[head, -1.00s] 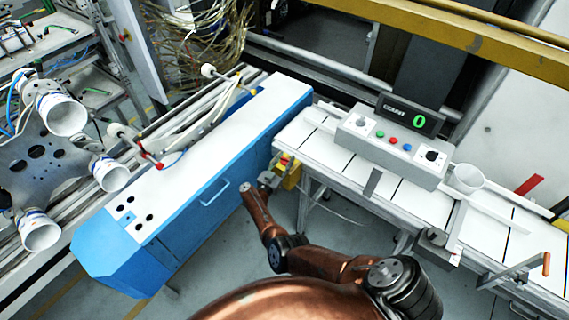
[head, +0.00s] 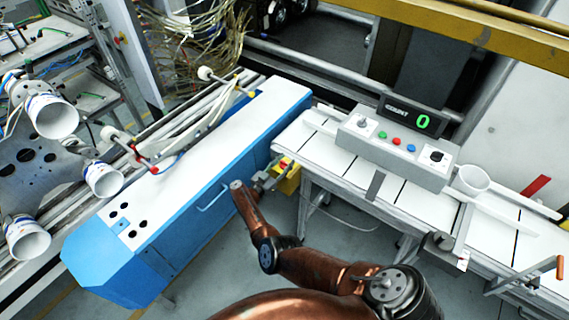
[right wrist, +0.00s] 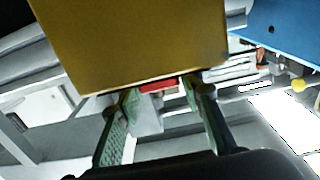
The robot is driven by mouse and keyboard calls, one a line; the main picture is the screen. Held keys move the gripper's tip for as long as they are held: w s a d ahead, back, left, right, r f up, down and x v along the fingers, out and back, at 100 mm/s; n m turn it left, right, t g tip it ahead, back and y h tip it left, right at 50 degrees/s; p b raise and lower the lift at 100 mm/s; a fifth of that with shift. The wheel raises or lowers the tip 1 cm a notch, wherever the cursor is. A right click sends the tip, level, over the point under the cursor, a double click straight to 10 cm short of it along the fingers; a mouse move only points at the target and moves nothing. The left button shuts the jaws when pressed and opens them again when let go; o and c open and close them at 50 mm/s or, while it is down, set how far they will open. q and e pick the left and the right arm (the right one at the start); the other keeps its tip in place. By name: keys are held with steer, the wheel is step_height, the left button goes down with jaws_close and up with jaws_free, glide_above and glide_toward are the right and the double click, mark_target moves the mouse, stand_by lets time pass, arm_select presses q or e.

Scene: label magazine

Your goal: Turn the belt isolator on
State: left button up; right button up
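The belt isolator is a yellow box (head: 288,181) with a small red part, under the near left end of the white conveyor. In the right wrist view the yellow box (right wrist: 135,40) fills the upper middle, with the red part (right wrist: 159,86) at its lower edge. My right gripper (head: 266,181) is just left of the box in the head view. In the right wrist view my right gripper (right wrist: 160,96) is open, its two green-padded fingertips on either side of the red part. Whether they touch it I cannot tell. My left gripper is not in view.
A blue cabinet (head: 205,200) with a handle stands close on the left. The conveyor (head: 345,176) carries a control box (head: 395,152), a display showing 0 and a white cup (head: 471,180). Open floor lies between cabinet and conveyor.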

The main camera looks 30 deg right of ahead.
steer(key=o, duration=0.3)
steer(key=shift+o, duration=0.2)
steer(key=shift+f, duration=0.1)
steer(key=shift+s+a, duration=0.1)
steer(key=shift+a, duration=0.1)
steer(key=v, duration=0.7)
